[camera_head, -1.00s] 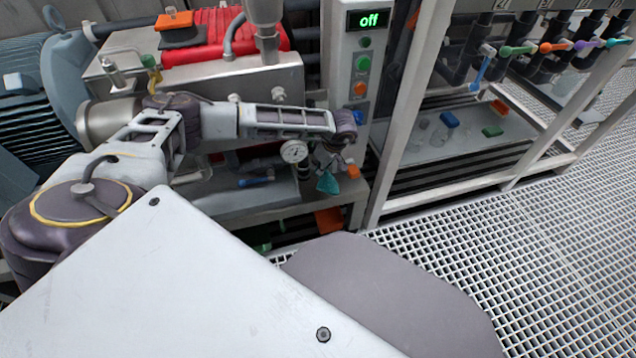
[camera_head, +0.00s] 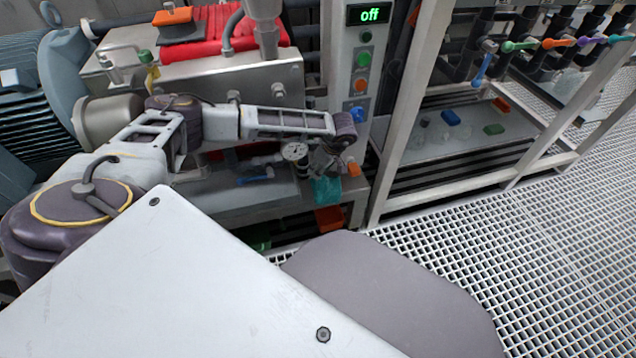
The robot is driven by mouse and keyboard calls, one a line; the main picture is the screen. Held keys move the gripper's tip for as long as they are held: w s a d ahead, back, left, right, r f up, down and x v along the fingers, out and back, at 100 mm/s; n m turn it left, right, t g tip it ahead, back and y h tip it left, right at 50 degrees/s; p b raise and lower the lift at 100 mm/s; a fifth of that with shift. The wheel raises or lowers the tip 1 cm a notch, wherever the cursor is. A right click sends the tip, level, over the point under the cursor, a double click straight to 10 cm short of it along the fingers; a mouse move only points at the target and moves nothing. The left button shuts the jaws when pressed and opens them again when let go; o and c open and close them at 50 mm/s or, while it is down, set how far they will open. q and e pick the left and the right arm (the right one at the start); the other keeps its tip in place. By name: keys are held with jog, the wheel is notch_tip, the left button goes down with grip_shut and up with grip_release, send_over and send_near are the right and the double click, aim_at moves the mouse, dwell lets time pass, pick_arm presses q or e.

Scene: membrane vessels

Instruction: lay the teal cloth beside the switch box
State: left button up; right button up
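The teal cloth (camera_head: 326,190) is directly below my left gripper (camera_head: 326,164), at the front edge of the low metal bench. Its upper edge meets the fingertips. The fingers are small and partly hidden by the wrist, so their grip on the cloth is unclear. The switch box (camera_head: 342,70) is the upright grey panel behind and to the right of the gripper. It has a display reading "off" and green, orange and blue buttons. My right gripper is not in view.
A small orange block (camera_head: 354,169) is just right of the cloth. An orange-red bin (camera_head: 329,219) is below. A blue-handled item (camera_head: 255,180) lies on the bench (camera_head: 225,200). A frame post (camera_head: 405,110) stands to the right.

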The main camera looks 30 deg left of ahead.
pick_arm(q)
jog(key=o, duration=0.4)
jog(key=v, duration=1.2)
dwell(1.0)
